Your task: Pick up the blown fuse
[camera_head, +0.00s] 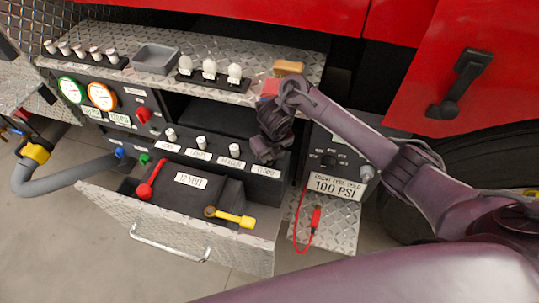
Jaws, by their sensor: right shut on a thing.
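My right gripper (268,154) points down at the right end of the row on the black fuse panel, above the label that seems to read FLOOD. It is shut on the blown fuse there, which the fingers hide. I cannot tell whether that fuse is seated or lifted. Three white-capped fuses (201,143) stand upright in the same row to the left, each by its own label. My left gripper is not in view.
An open drawer with a 12 VOLT battery (192,196), a red lever and a yellow-handled tool (232,217) lies below. The shelf above holds a grey tray (156,58), a rack of white pieces (209,73) and a tan block (288,67). A 100 PSI box (337,170) stands close right.

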